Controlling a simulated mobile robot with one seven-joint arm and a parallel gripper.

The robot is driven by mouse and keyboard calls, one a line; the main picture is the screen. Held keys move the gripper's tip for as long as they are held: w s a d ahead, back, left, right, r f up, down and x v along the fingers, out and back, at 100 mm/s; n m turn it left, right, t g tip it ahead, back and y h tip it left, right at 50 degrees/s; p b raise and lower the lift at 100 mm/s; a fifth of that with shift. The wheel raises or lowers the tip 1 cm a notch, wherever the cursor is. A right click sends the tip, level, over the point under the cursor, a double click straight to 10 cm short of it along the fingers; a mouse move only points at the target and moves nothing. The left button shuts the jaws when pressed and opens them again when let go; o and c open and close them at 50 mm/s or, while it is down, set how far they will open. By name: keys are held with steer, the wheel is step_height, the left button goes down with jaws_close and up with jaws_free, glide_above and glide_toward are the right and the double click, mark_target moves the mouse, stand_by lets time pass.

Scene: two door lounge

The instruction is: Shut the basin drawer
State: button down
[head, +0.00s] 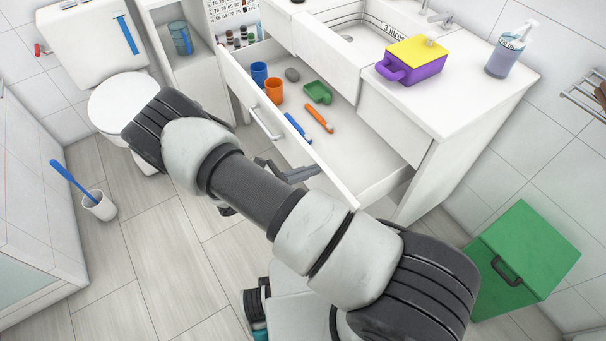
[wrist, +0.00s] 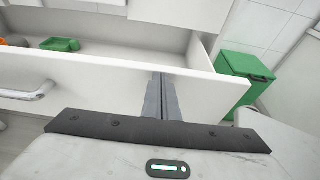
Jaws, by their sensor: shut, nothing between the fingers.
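The basin drawer (head: 350,178) is pulled out from the white basin cabinet, with its inside showing. It holds a blue cup (head: 260,72), an orange cup (head: 274,91), a grey stone-like item, a green item (head: 317,92), and a blue and an orange brush. The drawer's bar handle (head: 264,124) is on its front; it also shows in the wrist view (wrist: 28,92). My gripper (head: 303,174) is shut and empty at the drawer front, to the right of the handle. In the wrist view its fingers (wrist: 162,88) point at the front panel; whether they touch it I cannot tell.
A purple and yellow box (head: 413,62) and a soap bottle (head: 507,52) stand on the counter. A green bin (head: 522,258) is on the floor at right. A toilet (head: 118,100) and a brush in a holder (head: 99,205) are at left. The floor between is clear.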

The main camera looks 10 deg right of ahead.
steer(key=w+d, duration=0.3)
steer(key=d, duration=0.5)
steer(key=w+d+b, duration=0.1)
steer(key=w+d, duration=0.3)
steer(key=d, duration=0.5)
